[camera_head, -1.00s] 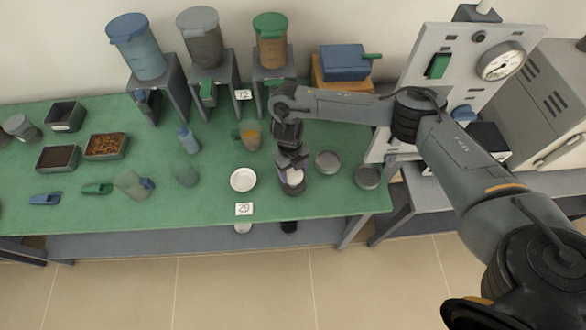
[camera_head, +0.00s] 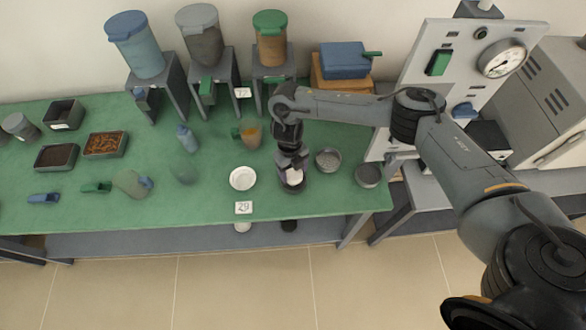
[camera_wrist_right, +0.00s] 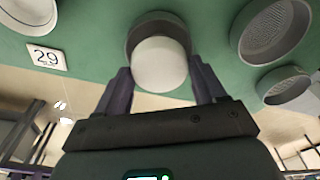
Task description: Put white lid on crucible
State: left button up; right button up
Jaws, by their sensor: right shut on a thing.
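My right gripper (camera_head: 292,167) is shut on the round white lid (camera_head: 294,177). In the right wrist view the lid (camera_wrist_right: 160,65) sits between the two fingers. A round dark grey dish (camera_wrist_right: 146,24) lies directly behind and under it in that view; whether the lid touches this dish cannot be told. In the head view the dark dish (camera_head: 291,188) is partly hidden by the gripper. A white bowl (camera_head: 242,179) stands on the green table to the left, behind the card 29; it also shows in the wrist view (camera_wrist_right: 31,10). Which vessel is the crucible is unclear. My left gripper is not seen.
Two more grey dishes (camera_head: 328,160) (camera_head: 367,175) stand close to the right. The card 29 (camera_head: 243,208) lies near the front edge. An amber beaker (camera_head: 251,136) and hoppers on stands (camera_head: 271,45) are behind. Trays (camera_head: 106,145) are at left.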

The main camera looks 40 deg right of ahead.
dwell(0.3)
jog(key=shift+f, duration=0.45)
dwell(0.4)
jog(key=o, duration=0.9)
jog(key=shift+o, duration=0.9)
jog(key=shift+r, duration=0.1)
jog(key=shift+r+p, duration=1.25)
jog(key=shift+r, duration=0.35)
jog(key=shift+r+p, duration=1.75)
jog(key=shift+r, duration=0.1)
